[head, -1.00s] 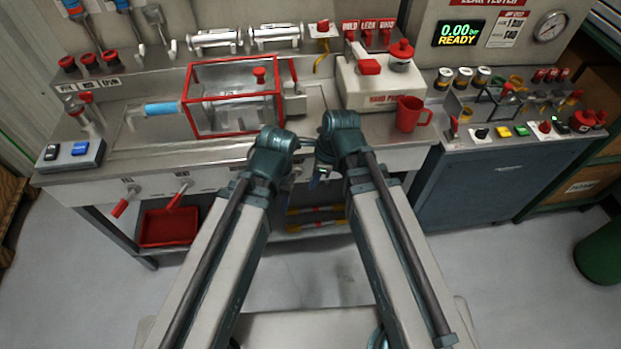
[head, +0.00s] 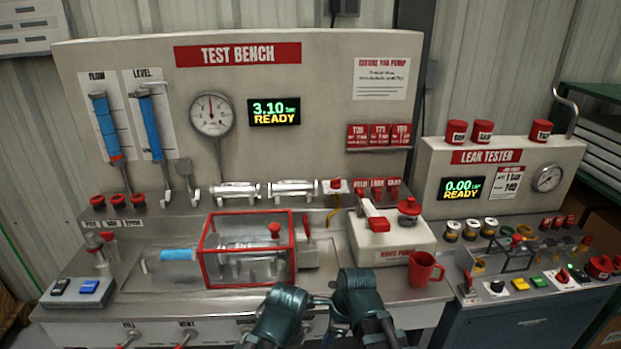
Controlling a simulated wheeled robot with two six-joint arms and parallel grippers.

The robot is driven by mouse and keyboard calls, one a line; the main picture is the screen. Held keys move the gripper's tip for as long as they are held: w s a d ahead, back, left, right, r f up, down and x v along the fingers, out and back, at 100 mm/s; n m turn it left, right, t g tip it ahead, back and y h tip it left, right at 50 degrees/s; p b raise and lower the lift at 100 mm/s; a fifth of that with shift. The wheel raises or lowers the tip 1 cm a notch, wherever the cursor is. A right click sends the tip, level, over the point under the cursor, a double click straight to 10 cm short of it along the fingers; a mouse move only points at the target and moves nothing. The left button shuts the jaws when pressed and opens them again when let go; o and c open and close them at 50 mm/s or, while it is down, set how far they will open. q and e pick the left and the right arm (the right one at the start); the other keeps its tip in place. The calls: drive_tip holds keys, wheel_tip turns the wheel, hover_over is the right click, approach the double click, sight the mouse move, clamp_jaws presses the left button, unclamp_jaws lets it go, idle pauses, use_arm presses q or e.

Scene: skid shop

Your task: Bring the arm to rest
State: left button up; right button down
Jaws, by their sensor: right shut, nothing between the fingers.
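My two arms come in from the bottom edge, with their dark teal wrists side by side in front of the test bench (head: 215,299). My right gripper (head: 328,318) is shut and empty, mostly hidden beside and below its wrist. My left gripper's wrist shows at the bottom centre, but its fingers are hidden. Neither wrist visibly holds anything.
A red-framed clear box (head: 249,251) with a metal part inside stands on the bench. A hand pump (head: 392,238) and a red mug (head: 422,268) are to its right. The leak tester (head: 500,160) stands further right. The bench display (head: 274,111) reads 3.10 READY.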

drive_tip(key=d+n+h, duration=0.3)
drive_tip(key=d+n, duration=0.8)
drive_tip(key=n, duration=0.9)
drive_tip(key=s+a+n+h, duration=0.1)
drive_tip(key=s+a+n, duration=0.2)
drive_tip(key=s+a, duration=0.3)
drive_tip(key=a, duration=0.4)
drive_tip(key=shift+f+g, duration=0.2)
drive_tip(key=shift+g, duration=0.2)
